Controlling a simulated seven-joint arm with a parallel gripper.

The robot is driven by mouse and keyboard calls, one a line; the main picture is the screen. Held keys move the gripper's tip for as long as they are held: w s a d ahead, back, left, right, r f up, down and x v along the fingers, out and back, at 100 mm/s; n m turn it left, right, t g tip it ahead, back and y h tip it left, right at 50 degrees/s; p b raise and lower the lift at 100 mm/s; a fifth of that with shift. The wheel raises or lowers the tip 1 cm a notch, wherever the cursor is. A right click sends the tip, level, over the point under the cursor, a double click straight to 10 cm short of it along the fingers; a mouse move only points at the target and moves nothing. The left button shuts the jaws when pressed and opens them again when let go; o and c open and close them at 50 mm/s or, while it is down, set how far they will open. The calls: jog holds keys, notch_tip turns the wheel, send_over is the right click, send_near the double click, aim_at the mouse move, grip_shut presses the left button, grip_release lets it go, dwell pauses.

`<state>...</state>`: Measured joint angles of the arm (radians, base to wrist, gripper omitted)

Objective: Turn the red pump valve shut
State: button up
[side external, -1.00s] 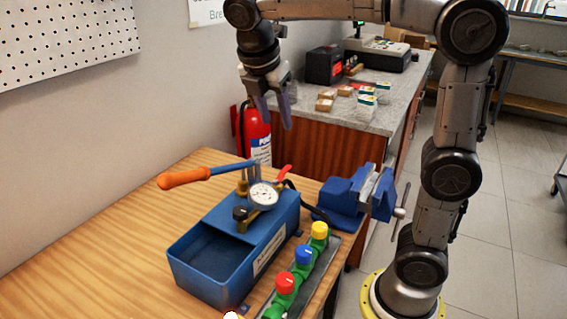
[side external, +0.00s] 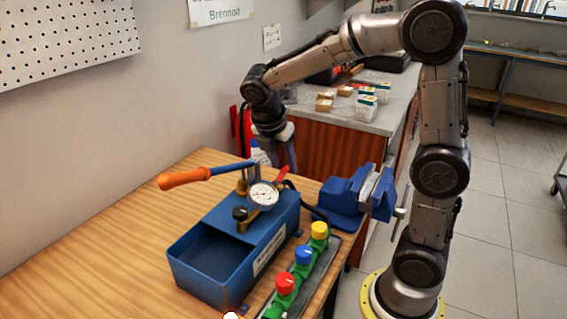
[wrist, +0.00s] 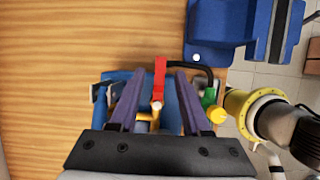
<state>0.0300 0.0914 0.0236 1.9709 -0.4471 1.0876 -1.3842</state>
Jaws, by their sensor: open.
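The red pump valve lever (side external: 284,172) sits on top of the blue test pump (side external: 272,240), just behind its round gauge (side external: 263,195). In the wrist view the red lever (wrist: 160,75) points up the picture, between my two fingers. My gripper (wrist: 159,74) is open, with a visible gap on each side of the lever. In the side view my gripper (side external: 281,160) points down just behind the lever, its tips partly hidden by the pump parts. I cannot tell how far above the lever the tips are.
The pump's handle with its orange grip (side external: 185,178) sticks out left. A blue vise (side external: 345,197) stands right of the pump. A manifold with red, blue (side external: 303,255) and yellow knobs lies in front. A black hose (wrist: 199,69) curves close to my right finger. The wooden bench (side external: 110,240) is clear at left.

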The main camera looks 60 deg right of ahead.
jog(key=shift+d+f, duration=0.15)
jog(key=shift+f, duration=0.2)
grip_shut()
